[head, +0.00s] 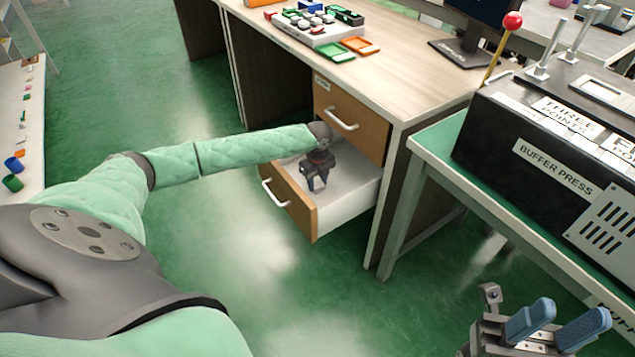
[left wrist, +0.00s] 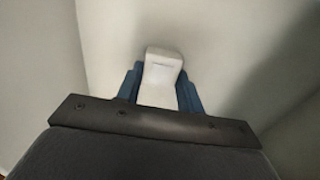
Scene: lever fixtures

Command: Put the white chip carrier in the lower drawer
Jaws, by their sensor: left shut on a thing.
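The lower drawer (head: 355,198) of the desk is pulled open, with a white interior and a wooden front with a white handle. My left gripper (head: 316,183) points down inside the open drawer. In the left wrist view, my left gripper (left wrist: 160,95) has its blue fingers shut on the white chip carrier (left wrist: 163,68), with pale drawer surfaces around it. The carrier cannot be made out in the head view. Whether it touches the drawer floor I cannot tell. My right gripper (head: 556,325) is at the bottom right, its blue fingers apart with nothing between them.
The upper drawer (head: 349,115) is closed above the lower one. The desk top (head: 400,80) holds a grey tray of parts, orange and green trays and a monitor. A black buffer press (head: 550,150) stands on a green-topped bench to the right. Green floor lies open at left.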

